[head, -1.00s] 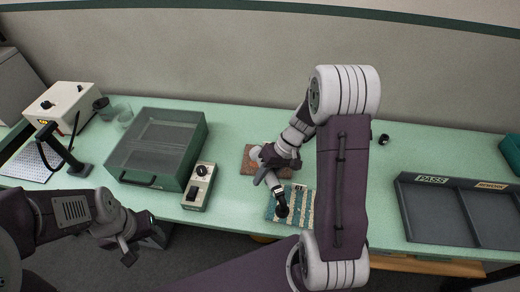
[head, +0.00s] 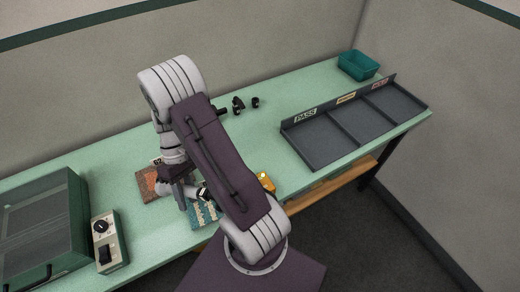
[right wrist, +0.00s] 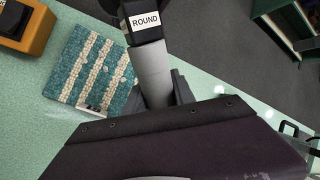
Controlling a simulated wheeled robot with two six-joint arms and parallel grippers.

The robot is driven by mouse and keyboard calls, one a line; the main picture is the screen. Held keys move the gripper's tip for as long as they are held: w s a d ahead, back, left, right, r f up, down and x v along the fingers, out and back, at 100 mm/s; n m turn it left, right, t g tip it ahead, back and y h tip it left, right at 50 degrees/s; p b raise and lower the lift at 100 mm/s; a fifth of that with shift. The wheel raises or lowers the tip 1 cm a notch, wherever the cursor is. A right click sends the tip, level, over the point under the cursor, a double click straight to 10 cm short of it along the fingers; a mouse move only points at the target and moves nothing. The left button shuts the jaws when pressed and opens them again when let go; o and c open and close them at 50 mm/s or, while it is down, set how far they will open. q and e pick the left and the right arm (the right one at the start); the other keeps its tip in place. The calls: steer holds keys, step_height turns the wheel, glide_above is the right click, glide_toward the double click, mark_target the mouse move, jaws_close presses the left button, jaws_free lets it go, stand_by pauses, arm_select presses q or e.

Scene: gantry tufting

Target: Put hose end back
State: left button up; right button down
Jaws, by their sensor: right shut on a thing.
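My right gripper (head: 183,190) is shut on a grey tube (right wrist: 152,68), which looks like the hose end. The tube carries a black end piece (right wrist: 144,22) labelled ROUND. In the head view this dark tip (head: 203,194) shows just above the teal and cream striped swatch (head: 203,214). Where the tube's own resting place is, I cannot tell. My left gripper is out of view.
A brown pad (head: 147,186) lies behind the swatch, an orange box (head: 265,182) to its right. Small black pieces (head: 238,105) stand at the back. Right are the sorting tray (head: 326,149) and teal bin (head: 358,65); left, a control box (head: 108,240) and green case (head: 75,215).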

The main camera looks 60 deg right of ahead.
steer(key=s+d+n+g+h+b, duration=0.2)
steer(key=s+d+n+g+h, duration=0.3)
steer(key=s+d, duration=0.55)
steer(key=s+d+r+n+t+h+b, duration=0.15)
steer(key=d+r+n+h+b, duration=0.3)
steer(key=d, duration=0.45)
steer(key=d+r+n+t+h+b, duration=0.25)
steer(key=d+h+b, duration=0.25)
steer(key=d+b, duration=0.25)
steer(key=s+d+r+n+t+h+b, duration=0.1)
steer(key=d+r+n+t+h+b, duration=0.15)
steer(key=d+n+h+b, duration=0.45)
steer(key=s+d+f+m+g+b, duration=0.1)
steer(key=s+d+f+m+b, duration=0.15)
steer(key=s+m, duration=0.25)
steer(key=shift+h, duration=0.45)
steer(key=w+f+p, duration=0.2)
steer(key=w+f, duration=0.1)
steer(key=w, duration=0.1)
steer(key=w+d+f+p, duration=0.1)
steer(key=w+f+p, duration=0.1)
steer(key=w+f, duration=0.1)
steer(key=w+d+f+p, duration=0.1)
steer(key=w+f+p, duration=0.1)
steer(key=w+f, duration=0.2)
steer(key=shift+w, duration=0.55)
